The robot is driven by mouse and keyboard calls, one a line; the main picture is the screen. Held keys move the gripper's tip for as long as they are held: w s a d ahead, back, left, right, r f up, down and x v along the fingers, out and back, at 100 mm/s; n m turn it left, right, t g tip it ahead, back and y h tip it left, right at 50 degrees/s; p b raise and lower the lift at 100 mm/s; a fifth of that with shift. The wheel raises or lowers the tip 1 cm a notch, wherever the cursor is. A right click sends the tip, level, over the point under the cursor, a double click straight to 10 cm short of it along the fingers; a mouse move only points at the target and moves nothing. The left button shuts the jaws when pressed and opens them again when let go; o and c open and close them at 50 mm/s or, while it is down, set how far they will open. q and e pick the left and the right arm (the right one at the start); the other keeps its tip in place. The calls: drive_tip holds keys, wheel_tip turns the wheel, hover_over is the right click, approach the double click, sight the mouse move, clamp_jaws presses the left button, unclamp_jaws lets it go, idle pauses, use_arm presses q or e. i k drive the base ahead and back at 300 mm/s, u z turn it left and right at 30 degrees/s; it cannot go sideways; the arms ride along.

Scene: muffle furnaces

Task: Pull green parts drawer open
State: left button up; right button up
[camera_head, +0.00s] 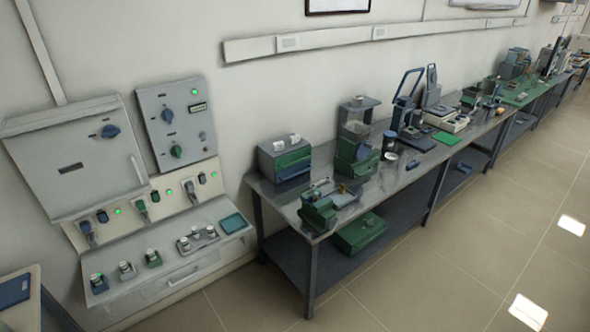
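A small grey parts cabinet (267,163) stands at the near left end of the long metal bench, close to the wall. Its front has a green drawer (292,159) above a dark blue one (292,173). The green drawer looks closed, though the cabinet is small in the view. Small white items lie on top of the cabinet. Neither of my grippers is in view.
The long bench (408,178) carries a green vise-like device (318,212) in front of the cabinet and a green machine (357,158) to its right. A grey wall panel with a shelf (165,265) stands left. Tiled floor (430,270) in front is clear.

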sight(285, 161)
drive_tip(key=u, duration=0.55)
drive_tip(key=i, duration=0.55)
drive_tip(key=u, duration=0.6)
drive_tip(key=i, duration=0.65)
drive_tip(key=z, duration=0.15)
